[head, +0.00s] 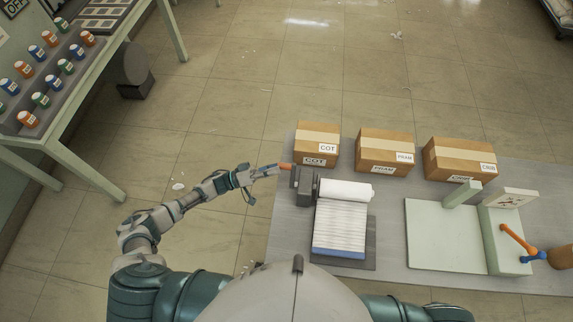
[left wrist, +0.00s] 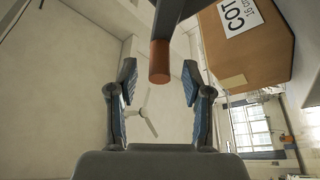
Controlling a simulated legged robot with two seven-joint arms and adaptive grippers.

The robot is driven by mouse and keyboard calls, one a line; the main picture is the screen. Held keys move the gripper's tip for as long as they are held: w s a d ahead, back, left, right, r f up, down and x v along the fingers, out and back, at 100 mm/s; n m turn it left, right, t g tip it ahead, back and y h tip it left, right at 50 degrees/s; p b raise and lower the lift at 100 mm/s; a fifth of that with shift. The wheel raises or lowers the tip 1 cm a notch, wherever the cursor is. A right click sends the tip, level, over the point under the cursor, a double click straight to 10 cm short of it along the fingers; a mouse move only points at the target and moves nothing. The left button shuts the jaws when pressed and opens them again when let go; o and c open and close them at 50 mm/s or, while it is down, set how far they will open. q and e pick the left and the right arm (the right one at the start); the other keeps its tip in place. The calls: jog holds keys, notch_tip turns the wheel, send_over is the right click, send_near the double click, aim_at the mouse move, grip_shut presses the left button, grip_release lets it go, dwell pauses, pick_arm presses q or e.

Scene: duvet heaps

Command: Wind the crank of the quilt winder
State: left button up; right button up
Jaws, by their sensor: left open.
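In the left wrist view the orange-brown handle (left wrist: 159,62) hangs from a dark bar between my fingers. My left gripper (head: 270,172) is at the handle, open, with one finger on each side and visible gaps to both; it also shows in the left wrist view (left wrist: 159,82). My right gripper is out of view.
Three cardboard boxes, one marked COT (head: 317,143), line the back of the grey table (head: 390,215). A pale green device (head: 440,235) with an orange lever (head: 518,239) stands to the right. A bench at the left holds several small jars (head: 45,72).

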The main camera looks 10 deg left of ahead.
pick_arm(q)
jog(key=v, duration=0.6)
jog(key=shift+a+f, duration=0.2)
jog(key=shift+a, duration=0.2)
